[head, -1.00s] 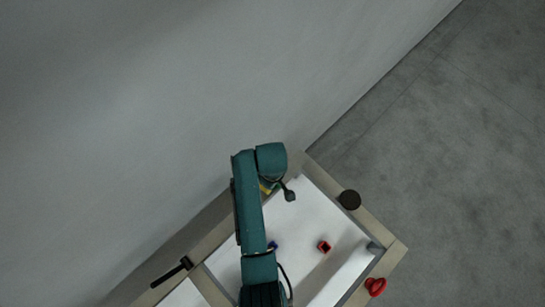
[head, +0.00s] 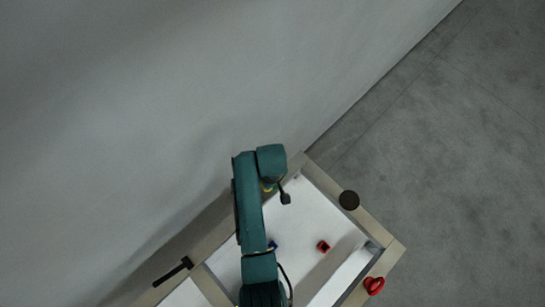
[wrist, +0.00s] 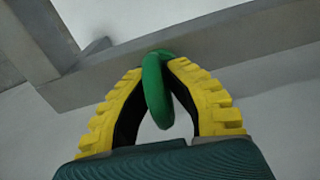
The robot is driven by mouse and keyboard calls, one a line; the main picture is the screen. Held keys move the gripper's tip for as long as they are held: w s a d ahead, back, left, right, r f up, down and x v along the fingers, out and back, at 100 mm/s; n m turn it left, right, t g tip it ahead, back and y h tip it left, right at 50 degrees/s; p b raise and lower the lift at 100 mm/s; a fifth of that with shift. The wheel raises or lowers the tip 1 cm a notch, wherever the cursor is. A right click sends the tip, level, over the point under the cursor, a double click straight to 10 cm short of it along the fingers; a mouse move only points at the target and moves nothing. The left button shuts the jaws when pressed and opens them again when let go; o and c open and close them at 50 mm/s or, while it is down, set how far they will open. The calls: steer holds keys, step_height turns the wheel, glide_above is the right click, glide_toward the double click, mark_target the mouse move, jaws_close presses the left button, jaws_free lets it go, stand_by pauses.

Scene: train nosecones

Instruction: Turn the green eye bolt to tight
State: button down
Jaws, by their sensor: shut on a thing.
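The green eye bolt (wrist: 154,92) shows in the wrist view as a thick ring, seen nearly edge-on, its far end against a grey frame beam (wrist: 215,50). My gripper (wrist: 157,68) has its two yellow toothed fingers on either side of the ring, shut on it. The bolt's threaded part is hidden. In the head view my teal arm covers the bolt. Only a little yellow of my gripper (head: 267,187) shows beneath the arm's end.
A frame with white panels (head: 310,225) surrounds the work spot. On it are a black knob (head: 349,200), a red square part (head: 323,246), a red ring (head: 374,286), a blue part (head: 272,244) and a black handle (head: 174,270). A grey wall stands behind.

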steer(key=m+p, duration=0.2)
steer(key=m, duration=0.2)
steer(key=shift+s, duration=0.1)
steer(key=m+p, duration=0.1)
steer(key=m, duration=0.4)
steer(key=shift+p, duration=0.3)
steer(key=m+p, duration=0.1)
steer(key=m, duration=0.3)
steer(key=shift+f+m, duration=0.1)
steer(key=shift+m, duration=2)
steer(key=shift+p, duration=0.3)
steer(key=c, duration=1.1)
jaws_free()
steer(key=shift+r, duration=0.2)
